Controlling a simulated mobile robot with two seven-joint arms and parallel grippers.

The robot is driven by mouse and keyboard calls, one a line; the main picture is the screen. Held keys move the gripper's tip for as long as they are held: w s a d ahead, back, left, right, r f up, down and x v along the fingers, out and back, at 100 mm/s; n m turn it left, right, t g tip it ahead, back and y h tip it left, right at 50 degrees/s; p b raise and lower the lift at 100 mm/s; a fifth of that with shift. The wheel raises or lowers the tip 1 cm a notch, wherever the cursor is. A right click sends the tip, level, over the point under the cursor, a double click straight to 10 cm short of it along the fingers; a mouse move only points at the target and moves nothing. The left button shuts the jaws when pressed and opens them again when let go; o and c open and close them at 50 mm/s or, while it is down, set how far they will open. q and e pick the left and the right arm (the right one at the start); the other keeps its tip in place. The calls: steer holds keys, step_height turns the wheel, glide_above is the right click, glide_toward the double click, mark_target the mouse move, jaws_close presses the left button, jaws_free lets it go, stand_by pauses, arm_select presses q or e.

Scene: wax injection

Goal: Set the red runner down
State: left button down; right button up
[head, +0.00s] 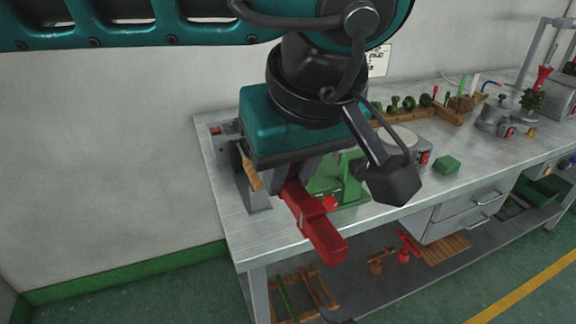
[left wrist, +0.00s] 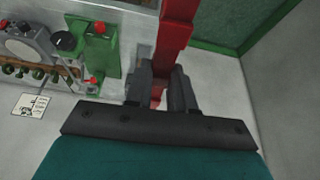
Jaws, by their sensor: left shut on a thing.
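The red runner (head: 318,228) is a long red bar, also seen in the left wrist view (left wrist: 177,32). My left gripper (head: 290,186) is shut on it near one end, and its dark fingers (left wrist: 161,88) sit on either side of the red bar. In the head view the runner slants down to the right, over the near edge of the metal workbench (head: 232,215), with its free end past that edge. I cannot tell how high it is above the bench top. My right gripper is not in view.
A green machine (head: 330,178) with a red knob stands beside the runner. A small green block (head: 447,164), a grey round-topped unit (head: 396,140) and a wooden rack (head: 448,116) are farther right. A wooden frame (head: 303,298) is on the lower shelf. The bench's left front corner looks bare.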

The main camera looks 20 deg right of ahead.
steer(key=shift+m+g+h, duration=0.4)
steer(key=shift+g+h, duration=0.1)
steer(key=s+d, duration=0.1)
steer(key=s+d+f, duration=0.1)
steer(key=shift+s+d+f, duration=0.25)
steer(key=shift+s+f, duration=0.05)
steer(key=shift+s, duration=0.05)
